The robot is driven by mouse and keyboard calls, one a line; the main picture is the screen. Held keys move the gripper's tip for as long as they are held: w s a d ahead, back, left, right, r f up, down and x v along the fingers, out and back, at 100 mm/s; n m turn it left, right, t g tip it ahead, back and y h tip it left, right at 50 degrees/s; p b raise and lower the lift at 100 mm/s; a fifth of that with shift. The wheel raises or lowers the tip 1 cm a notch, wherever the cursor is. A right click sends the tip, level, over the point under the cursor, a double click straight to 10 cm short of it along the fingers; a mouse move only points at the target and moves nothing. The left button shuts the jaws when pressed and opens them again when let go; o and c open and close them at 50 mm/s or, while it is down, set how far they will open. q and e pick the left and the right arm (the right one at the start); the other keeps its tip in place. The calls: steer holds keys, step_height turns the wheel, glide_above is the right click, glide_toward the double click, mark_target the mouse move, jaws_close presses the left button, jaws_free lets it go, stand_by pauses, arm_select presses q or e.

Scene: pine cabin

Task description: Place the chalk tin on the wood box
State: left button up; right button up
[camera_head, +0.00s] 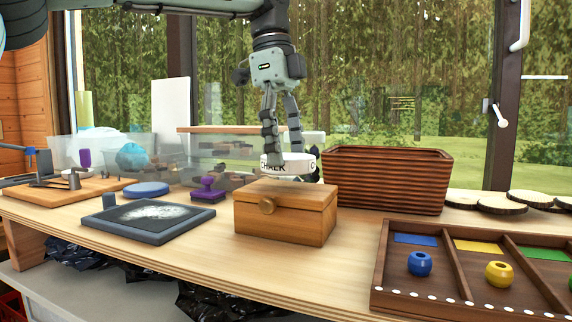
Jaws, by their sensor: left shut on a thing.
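The chalk tin (290,167) is a white round tin with dark lettering that reads CHALK. My left gripper (283,148) comes down from above and is shut on it. The tin appears just above and behind the wood box (286,215), in front of the window. The wood box is light brown with a closed lid and a round knob on its front. I cannot tell exactly how far the tin is from the lid. My right gripper is not in view.
A brown slatted basket (385,180) stands right of the box. A divided tray (480,275) with beads lies at the front right. A framed dark panel (150,219) and a purple stamp (208,191) lie to the left. Clear bins (225,150) stand behind.

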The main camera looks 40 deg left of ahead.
arm_select(q)
steer(key=shift+f, duration=1.3)
steer(key=shift+f, duration=0.15)
steer(key=o, duration=1.4)
step_height(320, 180, up, 12)
steer(key=a, duration=0.2)
steer(key=shift+s, duration=0.25)
